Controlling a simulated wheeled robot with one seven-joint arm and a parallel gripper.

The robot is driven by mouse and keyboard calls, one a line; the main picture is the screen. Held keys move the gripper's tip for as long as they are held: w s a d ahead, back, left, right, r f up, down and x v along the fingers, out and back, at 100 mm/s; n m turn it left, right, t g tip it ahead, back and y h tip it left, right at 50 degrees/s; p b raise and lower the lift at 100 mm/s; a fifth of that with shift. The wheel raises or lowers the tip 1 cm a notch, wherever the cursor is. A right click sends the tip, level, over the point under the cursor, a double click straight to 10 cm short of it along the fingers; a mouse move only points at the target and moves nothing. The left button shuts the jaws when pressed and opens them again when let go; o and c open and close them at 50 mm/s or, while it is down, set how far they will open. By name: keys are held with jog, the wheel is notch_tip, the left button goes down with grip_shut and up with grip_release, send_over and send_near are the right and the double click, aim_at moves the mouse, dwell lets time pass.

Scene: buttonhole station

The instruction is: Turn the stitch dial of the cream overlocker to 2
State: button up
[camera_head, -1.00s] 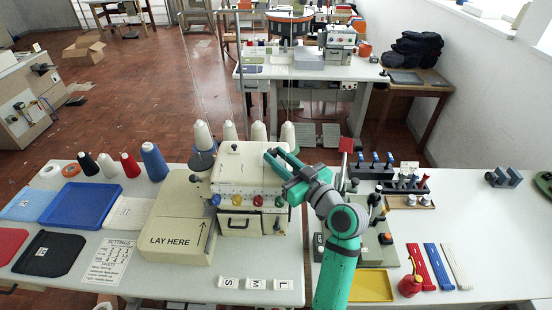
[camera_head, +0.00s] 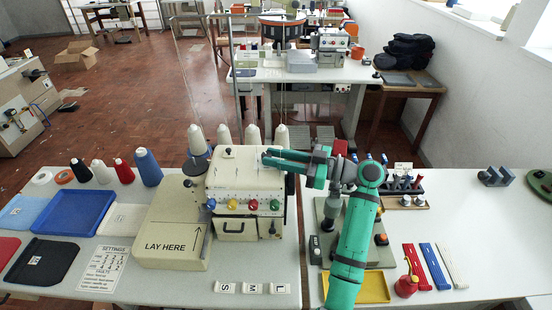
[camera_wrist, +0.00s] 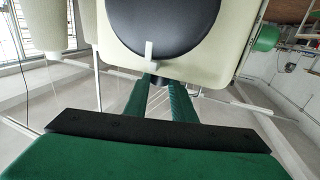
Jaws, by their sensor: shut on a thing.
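The cream overlocker (camera_head: 245,172) stands on the near table, with coloured knobs along its front. My gripper (camera_head: 267,158) reaches in from the right, its fingers at the upper right side of the machine. In the wrist view, a large dark disc (camera_wrist: 150,25) with a white tab on its lower rim sits against the cream body. My gripper's fingertips (camera_wrist: 158,82) close just below it, around a small dark part that looks like the stitch dial. The contact is partly hidden, and I cannot read any numbers or the dial's setting.
A cream "LAY HERE" block (camera_head: 172,244) adjoins the overlocker on the left. Thread cones (camera_head: 252,135) stand behind it. To the right, below my arm, are a machine base with knobs and a yellow tray (camera_head: 371,289).

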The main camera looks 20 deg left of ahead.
jog(key=shift+f, duration=0.2)
jog(key=o, duration=1.1)
jog(key=shift+c, duration=0.2)
jog(key=shift+r, duration=0.1)
jog(key=d, duration=1.1)
jog(key=shift+a, duration=0.1)
